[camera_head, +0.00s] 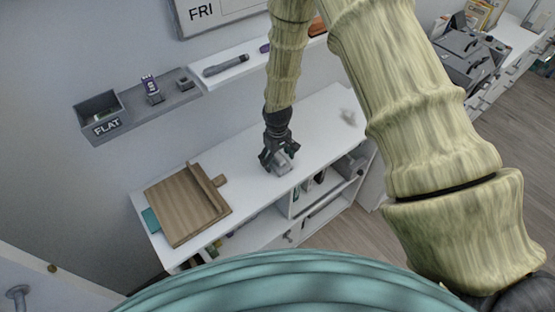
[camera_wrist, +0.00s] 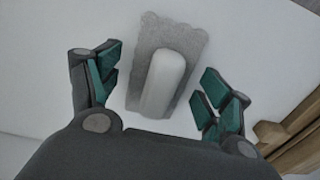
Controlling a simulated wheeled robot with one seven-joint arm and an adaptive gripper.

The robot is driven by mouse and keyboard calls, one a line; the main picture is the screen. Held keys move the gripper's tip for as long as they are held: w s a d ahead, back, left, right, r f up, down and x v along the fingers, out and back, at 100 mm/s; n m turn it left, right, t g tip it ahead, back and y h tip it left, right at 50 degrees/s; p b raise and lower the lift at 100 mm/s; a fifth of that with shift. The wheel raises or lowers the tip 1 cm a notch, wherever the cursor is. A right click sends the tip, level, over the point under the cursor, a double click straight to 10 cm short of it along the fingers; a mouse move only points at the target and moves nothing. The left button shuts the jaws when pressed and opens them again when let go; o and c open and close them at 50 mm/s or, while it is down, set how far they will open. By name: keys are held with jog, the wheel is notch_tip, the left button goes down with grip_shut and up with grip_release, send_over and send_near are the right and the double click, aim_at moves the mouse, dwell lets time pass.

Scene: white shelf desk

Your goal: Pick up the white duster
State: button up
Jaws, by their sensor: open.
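The duster (camera_wrist: 163,84) lies on the white desk top. It has a rounded white handle on a flat grey pad with a scalloped edge. In the head view the duster (camera_head: 284,168) shows as a small pale grey shape, partly hidden by my gripper (camera_head: 272,160). In the wrist view my gripper (camera_wrist: 158,92) is open. One finger is left of the duster and the other right of it, with gaps on both sides. Nothing is held. I cannot tell the exact height of the fingertips above the desk.
A wooden board (camera_head: 180,210) with a raised strip lies on the desk at left, near my gripper's right finger in the wrist view. A teal item (camera_head: 151,220) lies beside it. A grey wall shelf (camera_head: 135,118) hangs behind. The desk (camera_head: 318,122) is mostly clear at right.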

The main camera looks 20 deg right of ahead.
jog(key=shift+w+f, duration=0.1)
jog(key=shift+c, duration=0.2)
jog(key=c, duration=1.1)
notch_tip(320, 180, up, 2)
jog(key=shift+r+b, duration=0.1)
jog(key=shift+b, duration=0.7)
jog(key=s+a+r+b, duration=0.1)
jog(key=s+a+b, duration=0.1)
jog(key=s, duration=0.2)
jog(key=s+a+r+b, duration=0.1)
jog(key=s+a+b, duration=0.1)
jog(key=s, duration=0.3)
jog(key=s+a+r+b, duration=0.1)
jog(key=s+a+b, duration=0.1)
jog(key=s, duration=0.3)
jog(key=shift+s+a, duration=0.2)
jog(key=shift+a, duration=0.45)
